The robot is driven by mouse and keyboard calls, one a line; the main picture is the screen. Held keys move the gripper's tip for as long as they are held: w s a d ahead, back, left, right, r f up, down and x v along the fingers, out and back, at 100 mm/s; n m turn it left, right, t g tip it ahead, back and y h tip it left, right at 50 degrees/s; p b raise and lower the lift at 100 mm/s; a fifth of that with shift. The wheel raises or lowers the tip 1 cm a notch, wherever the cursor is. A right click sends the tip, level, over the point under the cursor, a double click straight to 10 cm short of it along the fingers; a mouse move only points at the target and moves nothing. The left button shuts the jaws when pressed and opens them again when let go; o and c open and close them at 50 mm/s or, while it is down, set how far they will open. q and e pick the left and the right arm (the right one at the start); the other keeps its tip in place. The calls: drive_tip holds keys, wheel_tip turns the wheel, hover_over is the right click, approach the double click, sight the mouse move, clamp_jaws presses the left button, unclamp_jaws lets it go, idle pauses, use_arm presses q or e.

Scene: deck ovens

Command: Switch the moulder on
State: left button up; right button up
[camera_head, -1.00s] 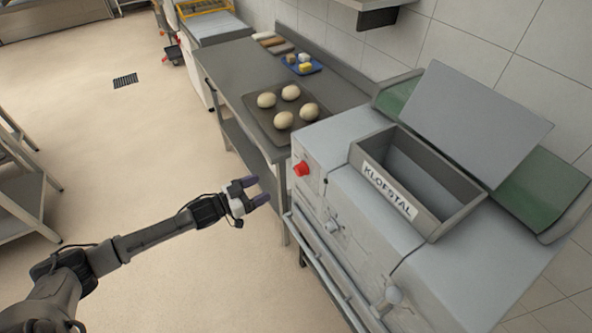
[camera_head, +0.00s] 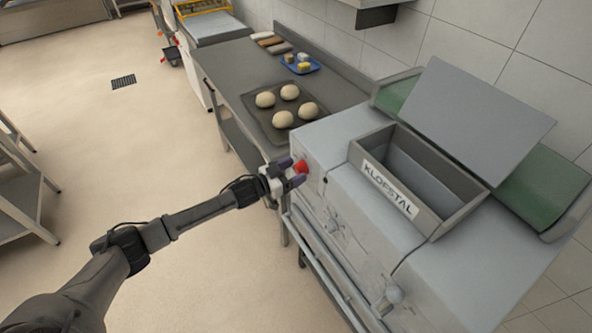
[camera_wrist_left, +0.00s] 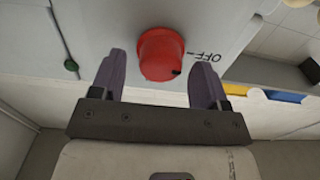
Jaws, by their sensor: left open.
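The moulder (camera_head: 345,160) is a grey machine with an open hopper marked KLOFSTAL. Its red knob (camera_head: 301,167) sits on the front panel near the left end. In the left wrist view the red knob (camera_wrist_left: 161,54) lies between the two purple fingertips, with a dark mark at its lower right near the printed word OFF (camera_wrist_left: 205,57). My left gripper (camera_head: 291,174) is open, with its fingers either side of the knob; I cannot tell whether they touch it. It also shows in the left wrist view (camera_wrist_left: 160,80). My right gripper is not in view.
A green button (camera_wrist_left: 71,65) is on the panel left of the knob. A steel table (camera_head: 235,75) beyond the moulder bears a tray (camera_head: 262,120) with several dough balls. A rail (camera_head: 325,275) runs along the moulder's front.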

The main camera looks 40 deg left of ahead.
use_arm(q)
drive_tip(key=shift+w+d, duration=0.2)
drive_tip(key=shift+w, duration=0.3)
drive_tip(key=shift+c, duration=0.4)
drive_tip(key=c, duration=0.8)
